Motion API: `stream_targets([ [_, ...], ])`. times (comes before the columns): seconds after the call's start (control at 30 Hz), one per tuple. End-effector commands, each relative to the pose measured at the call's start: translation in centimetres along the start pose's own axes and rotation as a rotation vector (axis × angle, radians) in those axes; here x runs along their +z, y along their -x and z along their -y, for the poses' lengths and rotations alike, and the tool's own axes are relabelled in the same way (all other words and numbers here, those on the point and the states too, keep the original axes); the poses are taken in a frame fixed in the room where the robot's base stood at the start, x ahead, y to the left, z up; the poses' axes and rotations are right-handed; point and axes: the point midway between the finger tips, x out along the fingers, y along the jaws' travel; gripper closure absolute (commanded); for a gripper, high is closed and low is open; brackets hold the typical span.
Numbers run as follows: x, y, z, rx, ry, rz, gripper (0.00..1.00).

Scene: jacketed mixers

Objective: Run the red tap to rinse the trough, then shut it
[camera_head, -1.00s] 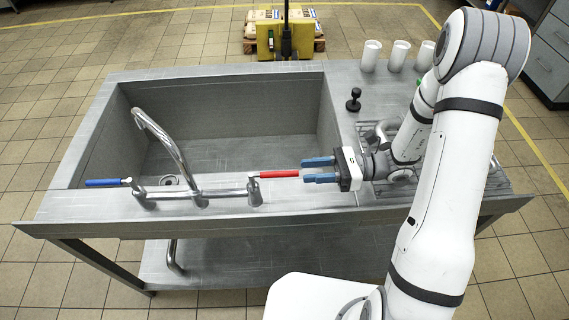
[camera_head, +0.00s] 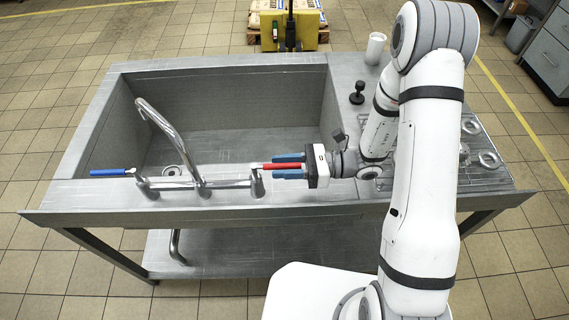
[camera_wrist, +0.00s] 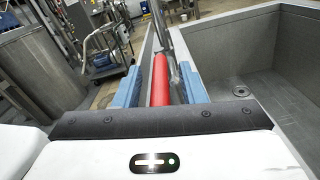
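The red tap handle (camera_head: 268,166) sticks out to the right from the tap body at the sink's front edge. My gripper (camera_head: 290,166) is open, with its blue fingers on either side of the handle. In the wrist view, the red handle (camera_wrist: 160,82) lies lengthwise between the fingers, with a gap on each side. The blue handle (camera_head: 108,172) points left at the other end of the tap. The curved metal spout (camera_head: 168,131) rises over the trough (camera_head: 233,85). No water shows from the spout. The drain (camera_head: 172,171) is on the trough floor.
A black knob (camera_head: 357,93) and a white cup (camera_head: 375,48) stand on the counter right of the trough. A wire rack (camera_head: 470,170) with metal rings lies at the right, partly behind my arm.

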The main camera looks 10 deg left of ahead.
Motion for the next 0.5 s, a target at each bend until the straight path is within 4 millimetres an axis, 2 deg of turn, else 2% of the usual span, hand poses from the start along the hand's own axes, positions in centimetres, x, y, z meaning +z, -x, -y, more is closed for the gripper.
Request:
stream_targets([
  [0.07, -0.01, 0.03, 0.01, 0.0, 0.0, 0.0, 0.63],
  [0.5, 0.01, 0.09, 0.03, -0.001, 0.0, 0.0, 0.99],
])
